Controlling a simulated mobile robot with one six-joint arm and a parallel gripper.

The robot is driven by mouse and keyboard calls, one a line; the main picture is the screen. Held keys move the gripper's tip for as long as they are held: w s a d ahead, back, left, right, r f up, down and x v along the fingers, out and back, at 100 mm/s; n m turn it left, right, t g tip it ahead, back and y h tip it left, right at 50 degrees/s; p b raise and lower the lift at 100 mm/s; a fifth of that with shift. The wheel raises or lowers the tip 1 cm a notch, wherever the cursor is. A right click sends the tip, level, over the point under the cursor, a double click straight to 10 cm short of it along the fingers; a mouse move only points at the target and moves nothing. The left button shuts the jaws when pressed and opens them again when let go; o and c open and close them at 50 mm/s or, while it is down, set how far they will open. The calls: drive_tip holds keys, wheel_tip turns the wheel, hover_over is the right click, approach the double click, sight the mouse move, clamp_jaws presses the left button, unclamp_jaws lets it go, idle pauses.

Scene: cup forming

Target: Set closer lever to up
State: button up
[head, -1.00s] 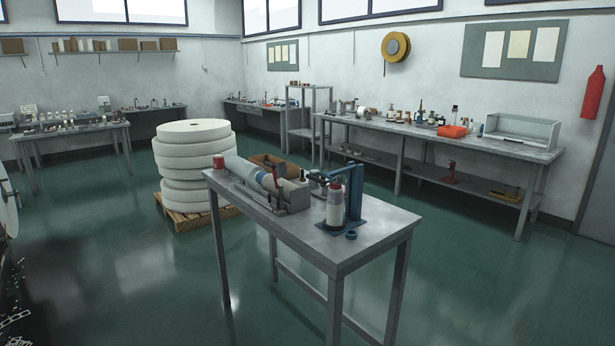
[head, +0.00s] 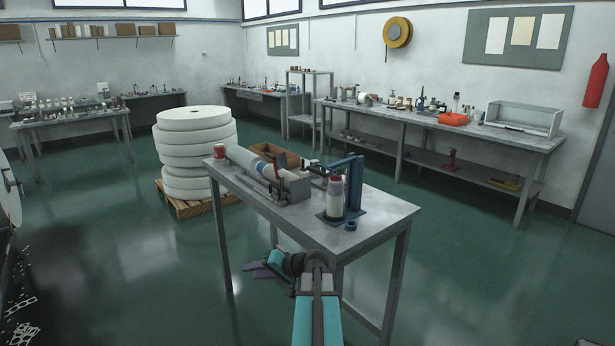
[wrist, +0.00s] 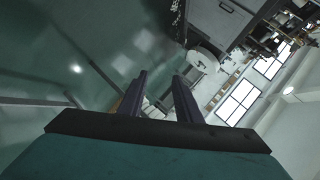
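A blue bottle-closer stand (head: 355,187) is upright at the right end of the metal table (head: 380,222). A blue lever-like arm (head: 342,163) runs near-level from its top toward the left; which part is the closer lever is too small to tell surely. A white bottle with a reddish cap (head: 335,197) stands under that arm. My gripper (head: 250,269) is low, left of my forearm and in front of the table, well below its top and apart from the stand. The wrist view shows its two dark fingers spread (wrist: 160,76) with nothing between them.
A grey tube-like machine (head: 260,168), a red can (head: 219,151) and a small blue ring (head: 351,225) are on the table. Table legs stand close to my arm. A stack of white rolls (head: 195,150) on a pallet is at the left.

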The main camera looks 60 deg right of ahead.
drive_tip(key=s+d+r+m+t+h, duration=0.1)
drive_tip(key=s+d+r, duration=0.2)
drive_tip(key=d+r, duration=0.3)
drive_tip(key=s+d+r+m+t+h, duration=0.1)
drive_tip(key=s+d+r+t+h, duration=0.1)
drive_tip(key=s+d+r, duration=0.45)
drive_tip(key=m+t+h+p, duration=0.1)
drive_tip(key=t+h+p, duration=0.1)
drive_tip(key=h, duration=0.2)
approach(312, 168)
drive_tip(key=s, duration=0.2)
drive_tip(key=shift+a+f, duration=0.15)
drive_tip(key=shift+f, duration=0.05)
drive_tip(key=shift+w, duration=0.15)
drive_tip(key=p+x, duration=0.3)
drive_tip(key=x, duration=0.9)
drive_tip(key=shift+f, duration=0.15)
drive_tip(key=shift+p+x, duration=0.5)
drive_tip(key=shift+x, duration=0.35)
drive_tip(key=shift+f, duration=0.1)
clamp_jaws()
